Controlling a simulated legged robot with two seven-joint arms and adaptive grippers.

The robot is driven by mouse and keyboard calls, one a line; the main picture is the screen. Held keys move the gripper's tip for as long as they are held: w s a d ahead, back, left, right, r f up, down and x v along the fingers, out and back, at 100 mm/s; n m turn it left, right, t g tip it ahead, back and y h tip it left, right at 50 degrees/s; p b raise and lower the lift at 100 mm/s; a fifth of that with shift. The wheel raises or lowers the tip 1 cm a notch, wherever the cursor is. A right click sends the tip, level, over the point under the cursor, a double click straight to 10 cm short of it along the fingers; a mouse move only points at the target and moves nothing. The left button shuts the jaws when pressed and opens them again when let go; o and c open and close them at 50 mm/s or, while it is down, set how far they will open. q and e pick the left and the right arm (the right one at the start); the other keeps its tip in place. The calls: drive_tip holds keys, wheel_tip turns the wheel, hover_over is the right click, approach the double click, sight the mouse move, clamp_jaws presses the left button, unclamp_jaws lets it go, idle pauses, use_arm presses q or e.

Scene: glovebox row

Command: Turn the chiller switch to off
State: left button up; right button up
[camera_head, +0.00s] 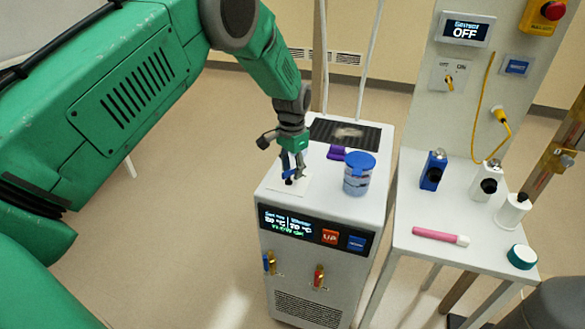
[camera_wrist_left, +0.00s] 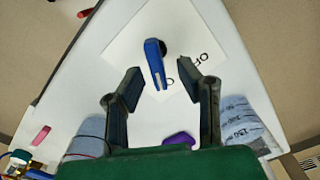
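The chiller (camera_head: 318,215) is a white cabinet with a dark display panel on its front. Its switch has a blue lever (camera_wrist_left: 154,63) with a black part beside its upper end, on a white plate (camera_wrist_left: 205,28) on the chiller's top. The plate carries dark letters, "O" and part of another, right of the lever; a finger hides some of the lettering. In the head view my left gripper (camera_head: 293,168) points down over the switch. My right gripper is not in view.
A blue-lidded jar (camera_head: 359,175) and a purple object (camera_head: 337,152) stand close by on the chiller top. A side table (camera_head: 455,253) holds several bottles and a pink tube (camera_head: 440,236). A panel (camera_head: 455,100) behind it has a display reading OFF.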

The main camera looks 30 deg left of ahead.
use_arm(q)
clamp_jaws()
drive_tip(key=shift+n, duration=0.4)
drive_tip(key=shift+a+r+n+p, duration=0.15)
drive_tip(key=shift+n+p, duration=0.3)
drive_tip(key=shift+n, duration=0.35)
drive_tip(key=shift+a+n+p, duration=0.15)
drive_tip(key=shift+n+p, duration=0.25)
drive_tip(key=shift+n, duration=1.4)
